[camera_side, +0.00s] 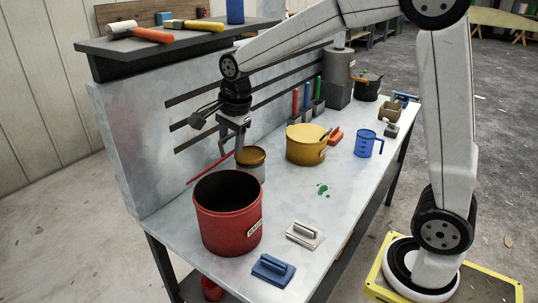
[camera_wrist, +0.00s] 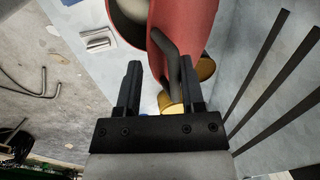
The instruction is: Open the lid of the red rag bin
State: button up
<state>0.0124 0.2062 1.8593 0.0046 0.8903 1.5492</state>
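The red rag bin (camera_side: 228,222) stands at the near end of the bench, its dark mouth uncovered in the side view. A thin red slanted edge (camera_side: 208,168) behind its rim looks like the lid seen nearly edge-on. In the wrist view a red surface, apparently the lid (camera_wrist: 197,22), fills the top centre, with a dark bent handle (camera_wrist: 172,58) across it. My gripper (camera_side: 233,143) is above and behind the bin, near the lid edge. In the wrist view my gripper (camera_wrist: 161,72) is open, with the handle near its right finger; contact is unclear.
A tin with an orange-brown top (camera_side: 250,157) stands close behind the bin. A yellow pot (camera_side: 306,144) and blue jug (camera_side: 368,144) stand farther along. A white float (camera_side: 305,235) and blue float (camera_side: 272,270) lie in front. The slotted back panel (camera_side: 150,140) is close to my gripper.

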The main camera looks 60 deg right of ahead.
jog(key=s+f, duration=0.7)
jog(key=f, duration=0.4)
notch_tip(320, 180, up, 8)
jog(key=s, duration=0.1)
jog(key=s+f+n, duration=0.6)
jog(key=f+n, duration=0.1)
jog(key=n, duration=0.7)
jog(key=shift+a+f, duration=0.2)
dwell(0.5)
jog(key=shift+s+n, duration=0.1)
jog(key=shift+n, duration=0.2)
jog(key=shift+c, duration=0.2)
